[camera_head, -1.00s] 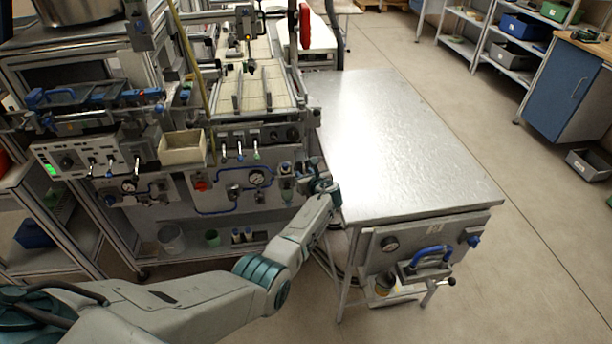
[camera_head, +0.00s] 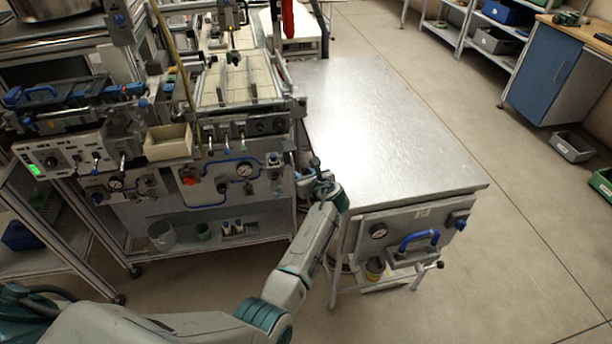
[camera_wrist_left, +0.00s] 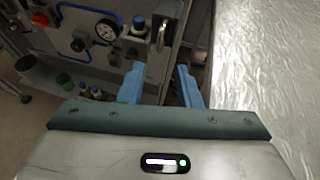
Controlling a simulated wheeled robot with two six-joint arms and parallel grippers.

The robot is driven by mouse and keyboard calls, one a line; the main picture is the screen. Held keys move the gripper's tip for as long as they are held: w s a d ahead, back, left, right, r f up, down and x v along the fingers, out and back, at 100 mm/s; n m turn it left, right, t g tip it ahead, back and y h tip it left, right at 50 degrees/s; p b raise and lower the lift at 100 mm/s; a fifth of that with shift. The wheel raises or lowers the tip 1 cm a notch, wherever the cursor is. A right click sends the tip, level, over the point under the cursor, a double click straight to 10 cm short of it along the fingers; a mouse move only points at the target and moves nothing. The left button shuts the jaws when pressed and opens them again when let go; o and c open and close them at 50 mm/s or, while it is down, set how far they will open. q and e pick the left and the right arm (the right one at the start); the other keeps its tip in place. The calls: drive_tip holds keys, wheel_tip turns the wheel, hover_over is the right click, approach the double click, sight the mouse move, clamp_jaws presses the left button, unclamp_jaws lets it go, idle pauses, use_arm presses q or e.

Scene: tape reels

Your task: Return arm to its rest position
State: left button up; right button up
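My left arm comes in from the lower left in the head view, and its gripper (camera_head: 312,172) is at the left edge of the metal table, between the table and the machine. In the left wrist view the two blue fingers of the left gripper (camera_wrist_left: 160,84) stand apart with nothing between them. The gripper is open and empty, facing the machine's lower front panel. I do not see my right arm or right gripper in either view.
The bare metal table (camera_head: 375,120) is close on the right of my left gripper. The machine's gauge panel (camera_head: 215,180) is to the left. Cups and small bottles stand on a low shelf (camera_head: 262,229). Open floor (camera_head: 440,90) lies beyond the table, with a blue cabinet (camera_head: 541,72) at the right.

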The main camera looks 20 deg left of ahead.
use_arm(q)
drive_tip(key=shift+s+d+r, duration=0.15)
drive_tip(key=shift+s+d, duration=0.1)
drive_tip(key=shift+s, duration=0.05)
